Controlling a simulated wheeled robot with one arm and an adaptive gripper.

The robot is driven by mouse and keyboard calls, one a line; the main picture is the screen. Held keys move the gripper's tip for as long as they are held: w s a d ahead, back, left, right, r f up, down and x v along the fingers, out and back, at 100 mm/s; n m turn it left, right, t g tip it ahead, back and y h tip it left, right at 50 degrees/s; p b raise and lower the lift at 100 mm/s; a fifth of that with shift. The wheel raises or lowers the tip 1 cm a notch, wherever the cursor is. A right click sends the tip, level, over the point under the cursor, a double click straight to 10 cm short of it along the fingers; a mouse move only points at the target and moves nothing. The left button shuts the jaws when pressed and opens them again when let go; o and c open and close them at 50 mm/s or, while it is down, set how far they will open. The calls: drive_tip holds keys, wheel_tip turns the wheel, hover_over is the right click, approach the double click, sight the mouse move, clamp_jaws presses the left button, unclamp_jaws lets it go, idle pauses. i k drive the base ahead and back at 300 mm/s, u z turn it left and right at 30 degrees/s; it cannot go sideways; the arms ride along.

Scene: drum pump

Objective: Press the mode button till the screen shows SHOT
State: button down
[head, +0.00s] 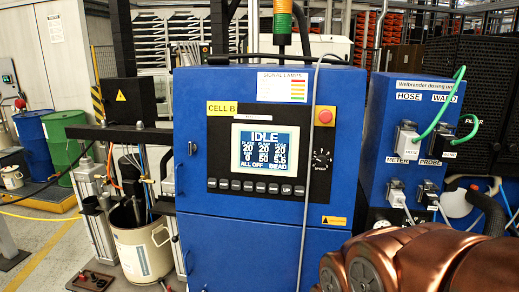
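The screen (265,150) is on the front of a blue cabinet (255,240) in the middle of the head view. It reads IDLE in large letters, with rows of small numbers and "ALL OFF" and "BEAD" below. A row of dark buttons (256,187) runs under the screen. The button at the right end seems to read UP; the other labels are too small to read, so I cannot tell which is the mode button. A copper-coloured part of my arm fills the lower right corner. My gripper is not in view.
A red stop button (325,117) and a speed dial (321,158) sit right of the screen. A grey cable hangs down the cabinet's right side. A blue connector box (405,110) with green leads stands at right. A drum pump stand with a pail (143,250) stands at left.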

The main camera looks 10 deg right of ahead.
sight(261, 187)
drive_tip(key=z, duration=0.2)
drive_tip(key=k, duration=0.6)
drive_tip(key=u, duration=1.2)
drive_tip(key=i, duration=0.5)
drive_tip(key=u, duration=0.05)
